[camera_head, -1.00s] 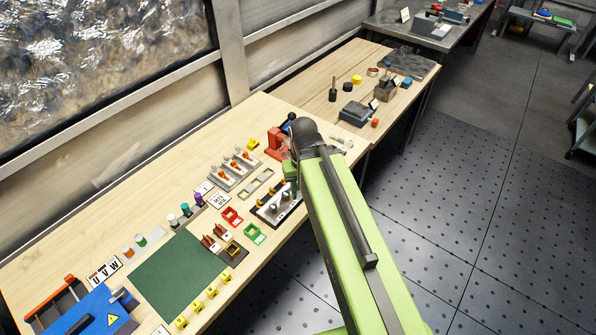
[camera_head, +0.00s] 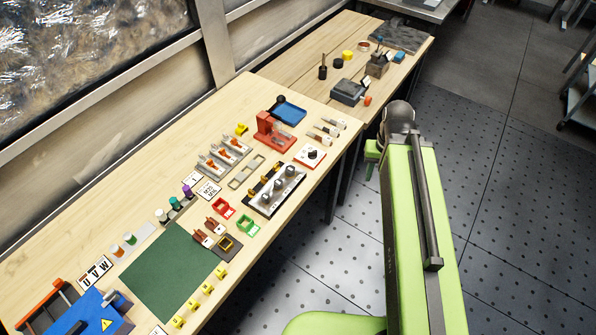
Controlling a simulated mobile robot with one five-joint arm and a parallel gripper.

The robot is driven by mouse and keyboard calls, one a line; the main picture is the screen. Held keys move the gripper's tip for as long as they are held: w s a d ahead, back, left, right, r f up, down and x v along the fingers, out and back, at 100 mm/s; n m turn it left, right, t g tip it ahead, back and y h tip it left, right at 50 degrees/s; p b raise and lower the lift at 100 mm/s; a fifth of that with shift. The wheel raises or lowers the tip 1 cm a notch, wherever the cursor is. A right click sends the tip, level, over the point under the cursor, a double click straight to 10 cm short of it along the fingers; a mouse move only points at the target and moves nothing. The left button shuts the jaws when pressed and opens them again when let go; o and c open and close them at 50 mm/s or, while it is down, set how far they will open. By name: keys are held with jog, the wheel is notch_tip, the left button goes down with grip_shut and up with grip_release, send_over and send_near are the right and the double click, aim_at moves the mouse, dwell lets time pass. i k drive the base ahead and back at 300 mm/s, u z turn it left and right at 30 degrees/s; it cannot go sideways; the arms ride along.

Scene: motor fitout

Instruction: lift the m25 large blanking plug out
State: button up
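I cannot tell for certain which piece is the M25 large blanking plug. A black-and-white block (camera_head: 259,206) on the bench holds a row of round grey pieces with small yellow parts along its back edge. To its upper right, a small white plate with red marking (camera_head: 300,159) carries a round black knob-like piece (camera_head: 312,154). My arm stands off the bench's right side, over the floor.
Closely set parts crowd the bench: a red stand (camera_head: 268,134), a blue tray (camera_head: 293,115), grey clamps, and red and green holders. A green mat (camera_head: 165,275) lies bare at front left. A second table (camera_head: 300,65) adjoins behind. The floor on the right is open.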

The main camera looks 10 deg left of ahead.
aim_at(289, 170)
jog(key=z, duration=0.15)
jog(key=k, duration=0.9)
jog(key=u, duration=0.6)
jog(key=i, duration=1)
jog(key=u, duration=0.1)
